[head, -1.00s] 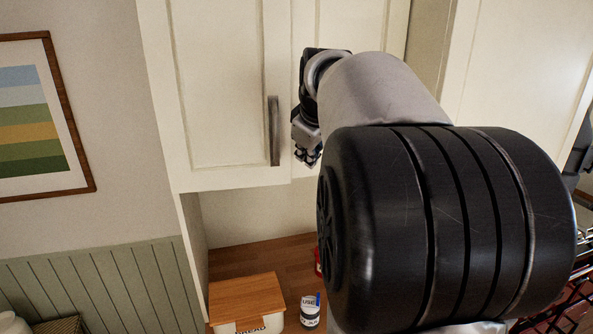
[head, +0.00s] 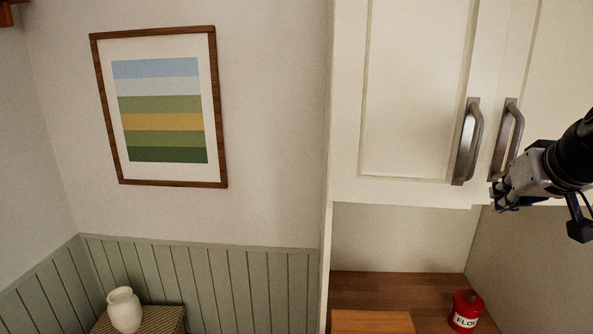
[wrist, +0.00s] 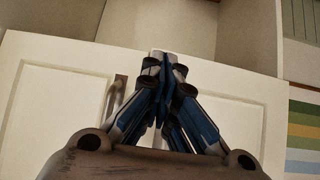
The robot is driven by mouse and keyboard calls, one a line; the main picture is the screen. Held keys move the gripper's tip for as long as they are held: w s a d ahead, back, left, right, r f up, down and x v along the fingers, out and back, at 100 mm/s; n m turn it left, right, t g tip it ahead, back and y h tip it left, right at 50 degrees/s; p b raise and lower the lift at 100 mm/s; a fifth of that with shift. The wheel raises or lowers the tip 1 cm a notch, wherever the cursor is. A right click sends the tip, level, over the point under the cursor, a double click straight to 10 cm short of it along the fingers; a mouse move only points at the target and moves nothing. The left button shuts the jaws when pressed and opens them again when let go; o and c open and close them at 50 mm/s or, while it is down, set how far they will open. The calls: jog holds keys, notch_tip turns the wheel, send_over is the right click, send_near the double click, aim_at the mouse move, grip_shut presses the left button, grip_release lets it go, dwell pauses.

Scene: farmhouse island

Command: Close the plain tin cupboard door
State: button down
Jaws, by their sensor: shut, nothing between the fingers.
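Two cream panelled cupboard doors hang side by side. The left door (head: 415,90) has a grey bar handle (head: 467,142) near its lower right edge. The right door (head: 550,65) has its own handle (head: 506,138) beside it. Both look flush or nearly so; a small gap cannot be ruled out. No label shows which is the tin cupboard door. My gripper (head: 497,201) is shut and empty at the lower edge of the right door, below its handle. In the wrist view, my fingers (wrist: 163,62) cover part of the doors' meeting edge; contact cannot be told.
Below the cupboard is an open nook with a wooden counter (head: 380,287). It holds a red flour tin (head: 466,312) and a wooden-lidded box (head: 372,322). A framed picture (head: 160,107) hangs on the left wall. A white vase (head: 124,310) stands at lower left.

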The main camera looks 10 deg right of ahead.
aim_at(468, 193)
jog(key=w+f, duration=0.1)
jog(key=w, duration=0.1)
jog(key=w+d+f+p, duration=0.1)
jog(key=w, duration=0.2)
jog(key=w+d+f, duration=0.1)
jog(key=w+f, duration=0.1)
jog(key=w, duration=0.1)
jog(key=shift+d, duration=0.25)
jog(key=shift+w, duration=0.1)
jog(key=shift+w+d+n+y, duration=0.2)
jog(key=shift+w+d+n, duration=0.1)
jog(key=shift+w, duration=0.35)
jog(key=shift+w+d+n+y, duration=0.2)
jog(key=shift+w+d, duration=0.1)
jog(key=shift+w, duration=0.35)
jog(key=shift+s+a, duration=0.1)
jog(key=shift+a, duration=0.05)
jog(key=shift+a, duration=0.1)
